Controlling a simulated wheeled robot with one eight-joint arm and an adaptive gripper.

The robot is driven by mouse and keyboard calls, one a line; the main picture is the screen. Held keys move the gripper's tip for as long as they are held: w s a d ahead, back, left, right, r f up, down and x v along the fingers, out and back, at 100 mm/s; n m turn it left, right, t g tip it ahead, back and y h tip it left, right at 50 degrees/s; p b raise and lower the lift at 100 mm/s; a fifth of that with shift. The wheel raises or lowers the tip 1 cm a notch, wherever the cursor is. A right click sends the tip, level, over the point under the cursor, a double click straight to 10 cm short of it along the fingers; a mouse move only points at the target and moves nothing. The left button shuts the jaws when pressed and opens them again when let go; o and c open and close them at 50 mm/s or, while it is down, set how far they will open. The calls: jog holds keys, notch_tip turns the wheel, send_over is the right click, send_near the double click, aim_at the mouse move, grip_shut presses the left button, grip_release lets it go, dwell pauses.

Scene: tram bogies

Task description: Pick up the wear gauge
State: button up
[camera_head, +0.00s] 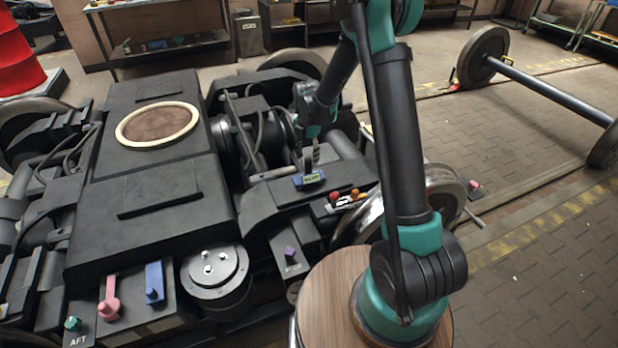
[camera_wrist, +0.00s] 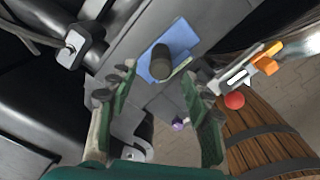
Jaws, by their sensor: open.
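The wear gauge looks to be the small blue device with a greenish display (camera_head: 309,180) on a dark ledge of the bogie frame. In the wrist view a blue body (camera_wrist: 181,38) with a dark round cylinder (camera_wrist: 161,62) on it shows just beyond my fingertips, and seems to be the same gauge. My gripper (camera_head: 308,158) points down right above the gauge. In the wrist view its green fingers (camera_wrist: 158,79) are spread apart, with nothing held between them. Whether the fingertips touch the gauge cannot be told.
A red knob (camera_head: 334,197) and an orange piece (camera_head: 354,193) stand close on the gauge's right. A purple knob (camera_head: 290,251) is nearer the front. Pink (camera_head: 109,300) and blue (camera_head: 154,283) levers stand front left. A wheelset (camera_head: 545,85) lies on the right floor.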

aim_at(308, 159)
jog(key=shift+w+d+f, duration=0.1)
jog(key=shift+w+f, duration=0.05)
jog(key=shift+f, duration=2.05)
grip_shut()
